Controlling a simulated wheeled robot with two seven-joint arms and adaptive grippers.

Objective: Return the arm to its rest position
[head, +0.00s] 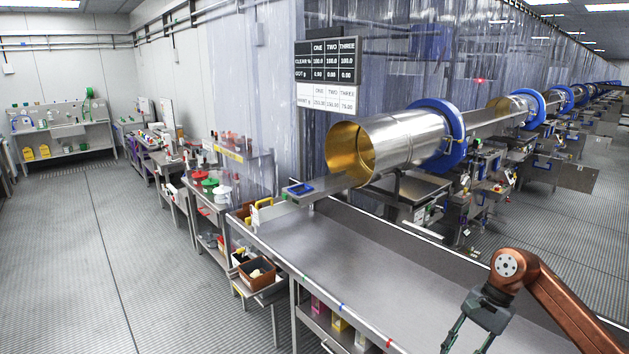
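My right arm, copper-coloured, comes in from the lower right corner. My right gripper (466,345) points down at the bottom edge, in front of the long steel table (400,275). Its two dark green-grey fingers are spread apart, with nothing visible between them. The very tips are cut off by the frame edge. My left arm and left gripper are not in view.
A steel drum (405,140) with a gold inside and a blue ring (442,135) stands behind the table. A blue-edged tray (299,188) sits at the table's far left end. The near tabletop is bare. A brown bin (257,275) stands below left.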

